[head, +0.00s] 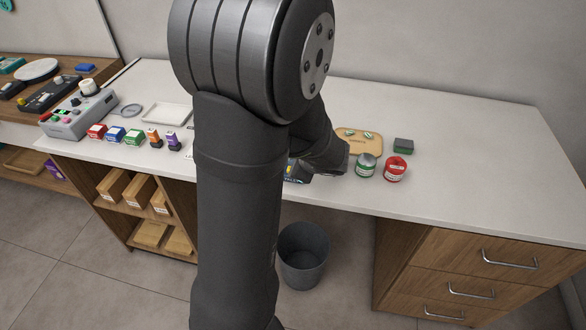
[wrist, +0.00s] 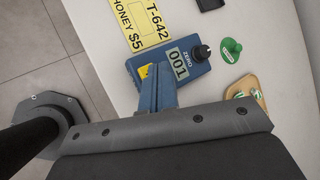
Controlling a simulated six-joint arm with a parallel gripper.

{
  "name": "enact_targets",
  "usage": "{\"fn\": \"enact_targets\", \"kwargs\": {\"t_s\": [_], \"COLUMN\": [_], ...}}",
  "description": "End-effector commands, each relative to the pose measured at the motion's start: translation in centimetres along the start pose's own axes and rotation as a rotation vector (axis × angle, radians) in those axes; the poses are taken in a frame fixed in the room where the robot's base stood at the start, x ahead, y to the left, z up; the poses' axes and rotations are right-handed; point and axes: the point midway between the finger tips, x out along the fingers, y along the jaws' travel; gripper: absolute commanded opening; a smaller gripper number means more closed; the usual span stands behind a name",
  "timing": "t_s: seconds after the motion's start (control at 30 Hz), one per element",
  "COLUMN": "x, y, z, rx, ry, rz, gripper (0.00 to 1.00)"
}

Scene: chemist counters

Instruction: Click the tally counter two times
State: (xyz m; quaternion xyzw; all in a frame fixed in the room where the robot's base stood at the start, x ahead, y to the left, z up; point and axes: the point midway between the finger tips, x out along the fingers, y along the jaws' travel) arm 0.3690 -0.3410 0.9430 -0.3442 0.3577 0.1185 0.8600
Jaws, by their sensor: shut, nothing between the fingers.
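The tally counter (wrist: 196,68) is a blue box in the wrist view, with a window reading 001, the word ZERO and a black knob at its corner. My gripper (wrist: 160,70) shows as a shut, narrow blue-grey pair of fingers reaching over the counter's near left part, beside a yellow patch. I cannot tell whether the fingertips touch it. In the head view my arm covers most of the counter, and only a small blue and yellow bit shows by my gripper.
A yellow T-642 HONEY $5 card (wrist: 136,22) lies beside the counter. A green-topped item (wrist: 231,47) and a wooden tray (wrist: 257,87) are close on the right. Red (head: 396,169) and green tins stand near the front edge. The worktop's right side is clear.

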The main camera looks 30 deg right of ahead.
Motion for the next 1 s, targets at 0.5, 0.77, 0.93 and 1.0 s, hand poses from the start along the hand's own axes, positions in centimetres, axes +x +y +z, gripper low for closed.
{"fn": "enact_targets", "kwargs": {"t_s": [0.5, 0.77, 0.93, 1.0], "x": [0.21, 0.6, 0.59, 0.6], "y": [0.17, 0.45, 0.44, 0.44], "z": [-0.16, -0.47, -0.46, -0.46], "rx": [0.001, 0.0, 0.0, 0.0], "ry": [0.0, 0.0, 0.0, 0.0], "rz": [0.001, 0.0, 0.0, 0.0], "gripper": [0.0, 0.0, 0.0, 0.0]}}
